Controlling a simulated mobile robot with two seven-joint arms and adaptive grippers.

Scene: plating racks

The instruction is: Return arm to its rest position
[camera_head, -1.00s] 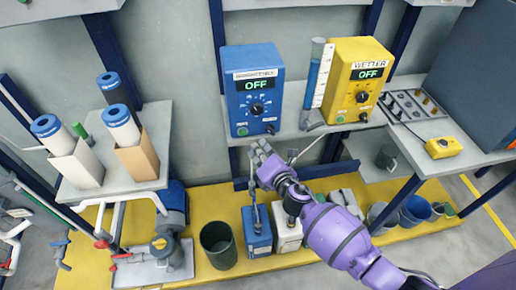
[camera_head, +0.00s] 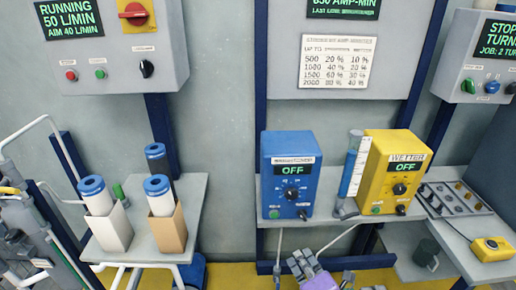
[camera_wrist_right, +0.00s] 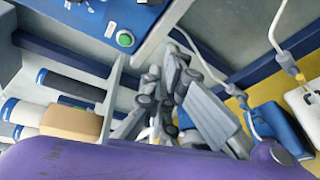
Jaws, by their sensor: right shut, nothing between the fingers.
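My right gripper (camera_head: 303,262) shows at the bottom middle of the head view, below the shelf with the blue box. Its grey fingers are shut and empty. My purple right forearm (camera_head: 320,282) is cut off by the lower edge. The wrist view shows the same gripper (camera_wrist_right: 163,92) with its fingers together, and a purple arm link across the bottom. The blue box (camera_head: 290,175) reads OFF and stands above and apart from the gripper. My left gripper is not in view.
The yellow WETTER box (camera_head: 390,172) stands beside a blue-filled cylinder (camera_head: 351,170). A left shelf (camera_head: 192,205) holds filter cartridges and cartons. A black-knobbed panel (camera_head: 450,198) and yellow button box (camera_head: 490,249) lie at right. In the wrist view, blue and white canisters (camera_wrist_right: 278,125) are below right.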

